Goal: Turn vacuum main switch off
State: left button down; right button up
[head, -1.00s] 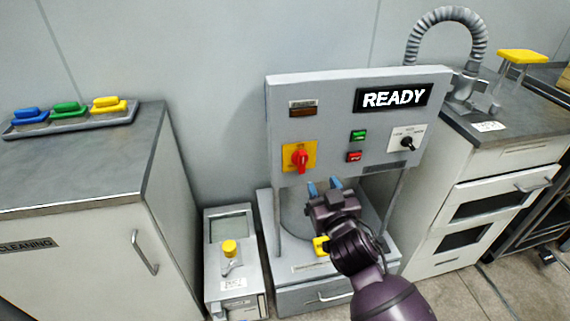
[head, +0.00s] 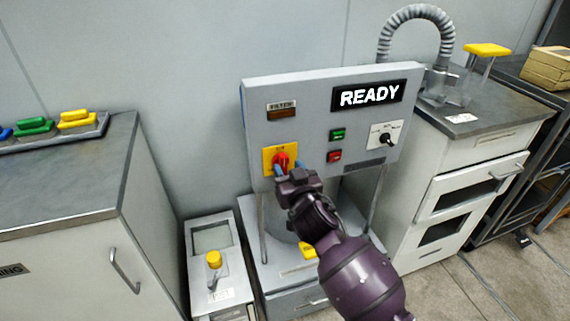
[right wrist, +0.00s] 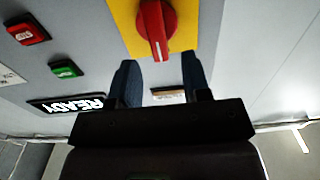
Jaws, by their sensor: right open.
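The control panel (head: 310,112) has a red rotary switch (head: 281,160) on a yellow plate (head: 268,153) at its lower left. My right gripper (head: 281,168) is at this switch in the head view, its blue fingertips close to the knob. In the right wrist view the red switch (right wrist: 155,25) lies just beyond and between the two open fingers (right wrist: 160,78), its handle pointing toward the gripper. No grip on it shows, and whether the fingers touch it cannot be told. My left gripper is out of view.
The panel also has a READY display (head: 367,95), a green button (head: 337,135), a red button (head: 334,156) and a black selector (head: 386,139). A small unit with a yellow knob (head: 214,259) stands lower left. Cabinets flank the machine.

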aim_at(284, 162)
jog(key=shift+x, duration=1.55)
grip_shut()
